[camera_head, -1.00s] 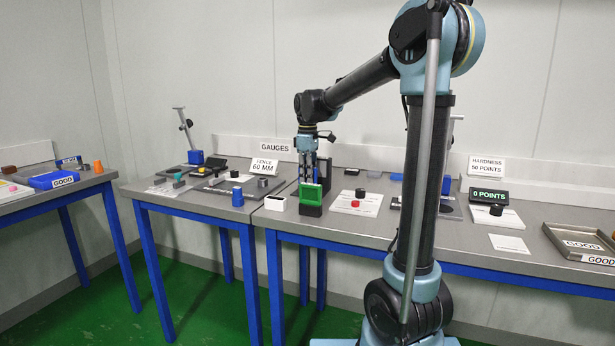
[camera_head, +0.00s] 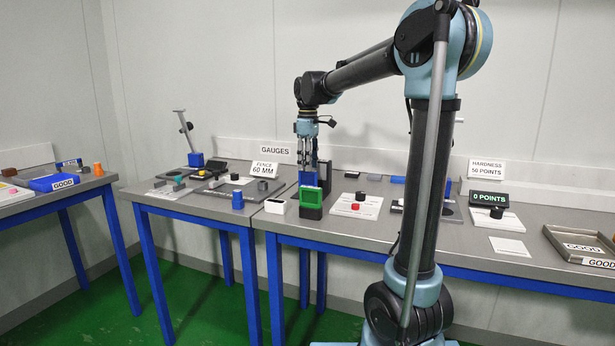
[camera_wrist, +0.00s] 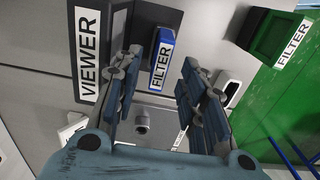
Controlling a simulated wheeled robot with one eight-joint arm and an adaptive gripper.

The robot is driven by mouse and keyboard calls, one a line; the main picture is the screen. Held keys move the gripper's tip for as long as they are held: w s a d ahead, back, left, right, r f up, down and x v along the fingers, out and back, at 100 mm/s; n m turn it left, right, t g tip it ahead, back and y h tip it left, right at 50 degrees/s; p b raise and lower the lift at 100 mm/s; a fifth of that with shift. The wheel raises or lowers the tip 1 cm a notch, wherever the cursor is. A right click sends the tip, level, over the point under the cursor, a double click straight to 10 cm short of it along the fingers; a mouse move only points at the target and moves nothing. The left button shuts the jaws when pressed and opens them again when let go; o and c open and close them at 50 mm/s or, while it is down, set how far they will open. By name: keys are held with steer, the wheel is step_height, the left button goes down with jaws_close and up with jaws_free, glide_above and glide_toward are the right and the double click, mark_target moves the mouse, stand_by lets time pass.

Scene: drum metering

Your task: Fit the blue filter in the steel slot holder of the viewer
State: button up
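The blue filter (camera_head: 307,179) stands upright beside the dark viewer (camera_head: 325,174), behind the green filter block. In the wrist view the blue filter (camera_wrist: 161,60) shows its FILTER label beyond my fingers, next to a grey-brown part near the VIEWER sign (camera_wrist: 88,55). My gripper (camera_head: 307,163) is above the blue filter, pointing down. In the wrist view my gripper (camera_wrist: 160,78) has its two fingers spread apart with nothing held between them. The steel slot holder is mostly hidden, so I cannot tell how deep the filter sits.
A green filter (camera_head: 311,196) in a dark holder (camera_head: 311,212) stands just in front, at the bench's front edge. A white box (camera_head: 275,206) is to its left. The space above is clear.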

step_height(320, 180, up, 6)
steer(key=shift+f, duration=0.15)
stand_by(0.9)
